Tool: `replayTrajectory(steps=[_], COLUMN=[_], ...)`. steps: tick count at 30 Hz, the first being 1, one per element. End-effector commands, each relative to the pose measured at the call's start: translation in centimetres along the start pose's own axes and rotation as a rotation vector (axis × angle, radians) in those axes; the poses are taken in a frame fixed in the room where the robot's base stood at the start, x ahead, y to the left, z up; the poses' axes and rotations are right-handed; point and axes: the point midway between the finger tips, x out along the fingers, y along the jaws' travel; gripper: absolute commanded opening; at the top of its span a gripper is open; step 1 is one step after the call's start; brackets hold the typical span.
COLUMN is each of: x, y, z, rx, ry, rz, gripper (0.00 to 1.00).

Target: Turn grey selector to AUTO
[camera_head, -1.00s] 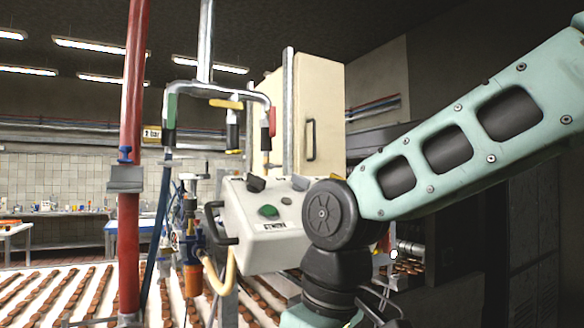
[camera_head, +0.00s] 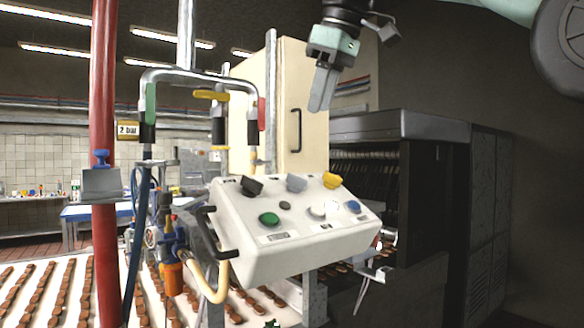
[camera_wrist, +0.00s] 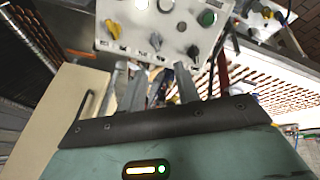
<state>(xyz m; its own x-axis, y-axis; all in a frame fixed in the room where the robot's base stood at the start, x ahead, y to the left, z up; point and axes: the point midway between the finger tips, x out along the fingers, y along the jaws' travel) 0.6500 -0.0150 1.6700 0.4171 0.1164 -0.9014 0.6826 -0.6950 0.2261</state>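The grey selector (camera_head: 296,183) is the middle of three knobs along the top of a white control box (camera_head: 262,262). A black selector (camera_head: 251,186) is to its left and a yellow one (camera_head: 332,180) to its right. In the wrist view the grey selector (camera_wrist: 155,41) lies just beyond the fingertips, between the yellow (camera_wrist: 113,29) and black (camera_wrist: 193,52) knobs. My gripper (camera_head: 320,100) points down above the box's right part, apart from the knobs. In the wrist view its fingers (camera_wrist: 154,75) are spread and empty. The AUTO marking is too small to read.
A green button (camera_head: 268,218), a white button (camera_head: 316,211) and a blue button (camera_head: 353,206) sit below the selectors. A red pipe (camera_head: 104,160) and a pipe frame with valves (camera_head: 210,96) stand left and behind. A cream cabinet (camera_head: 312,125) is behind the box.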

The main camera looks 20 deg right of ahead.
Motion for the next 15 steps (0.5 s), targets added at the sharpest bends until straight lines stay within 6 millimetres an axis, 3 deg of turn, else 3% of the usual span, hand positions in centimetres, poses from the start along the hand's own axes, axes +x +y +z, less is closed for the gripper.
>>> replayTrajectory(steps=[2, 5, 8, 15], x=[-1.3, -1.4, -0.4, 4.2], y=[0.4, 0.5, 0.5, 0.5], z=[0.0, 0.1, 0.2, 0.2], rx=[-0.008, -0.011, -0.012, -0.012], ry=[0.003, 0.002, 0.001, 0.001], rz=[0.016, 0.022, 0.021, 0.019], gripper=[0.32, 0.32, 0.32, 0.32])
